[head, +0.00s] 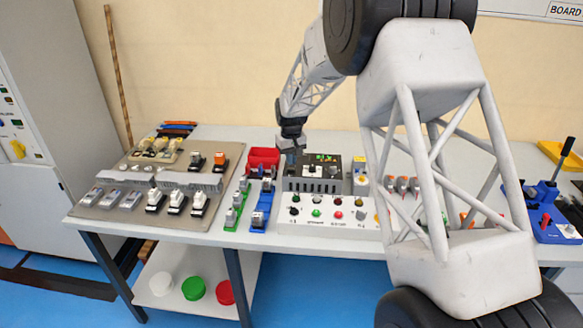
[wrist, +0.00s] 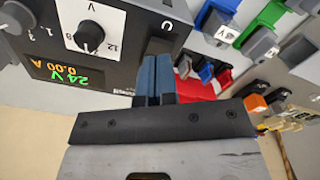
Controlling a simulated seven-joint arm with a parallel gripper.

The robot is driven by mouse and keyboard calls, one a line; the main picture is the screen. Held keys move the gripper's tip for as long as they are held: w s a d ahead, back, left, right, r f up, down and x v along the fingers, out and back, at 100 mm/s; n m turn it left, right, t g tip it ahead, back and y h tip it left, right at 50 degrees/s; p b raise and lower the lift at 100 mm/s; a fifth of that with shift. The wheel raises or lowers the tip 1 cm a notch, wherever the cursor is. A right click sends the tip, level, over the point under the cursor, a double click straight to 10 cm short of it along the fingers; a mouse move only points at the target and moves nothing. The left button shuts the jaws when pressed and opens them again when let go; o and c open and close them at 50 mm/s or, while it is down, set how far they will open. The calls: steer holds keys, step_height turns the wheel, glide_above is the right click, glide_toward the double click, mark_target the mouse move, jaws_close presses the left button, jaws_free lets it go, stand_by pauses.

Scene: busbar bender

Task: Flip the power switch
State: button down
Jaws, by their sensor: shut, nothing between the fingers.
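The dark power supply box (head: 335,172) stands on the table near the middle in the head view. In the wrist view the power supply (wrist: 120,62) shows a lit display (wrist: 68,76) reading 24 V and 0.00 A, and a black knob (wrist: 88,37) on a white dial. My gripper (head: 291,158) is at the box's left end in the head view. In the wrist view my gripper (wrist: 153,75) has its dark blue fingers together and empty, at the edge of the box.
A red bin (head: 263,158) stands just left of the box. Green and blue terminal blocks (head: 262,205) are in front of it. A white control panel (head: 330,214) lies in front of the box. A board with several breakers (head: 130,217) is at the left.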

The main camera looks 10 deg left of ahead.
mark_target(291, 169)
steer(key=shift+f, duration=1.3)
stand_by(1.4)
steer(key=shift+r, duration=3.5)
